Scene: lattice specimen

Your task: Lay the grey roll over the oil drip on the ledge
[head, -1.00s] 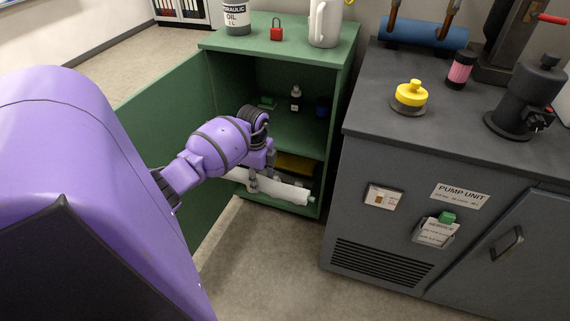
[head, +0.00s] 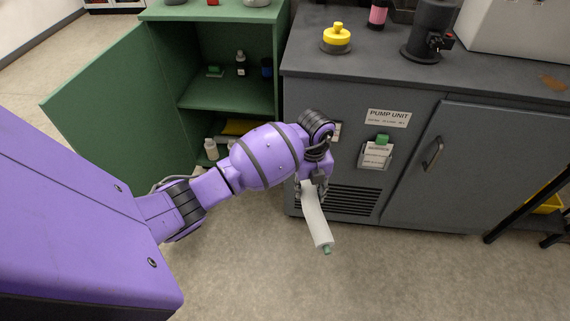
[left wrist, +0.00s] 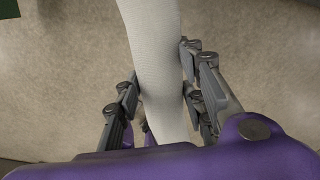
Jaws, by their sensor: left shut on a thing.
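The pale grey roll (head: 317,222) hangs at a slant in front of the pump unit, with a green end at its lower tip. My left gripper (head: 312,188) is shut on the roll near its upper end. In the left wrist view the roll (left wrist: 156,40) runs between both fingers, held above the floor. A brown oil drip (head: 552,82) lies on the dark ledge (head: 470,72) on top of the pump unit, far to the right of my gripper. My right gripper is not in view.
The green cabinet (head: 235,93) stands open at left, its door (head: 110,105) swung out. The ledge's front right is clear apart from the drip.

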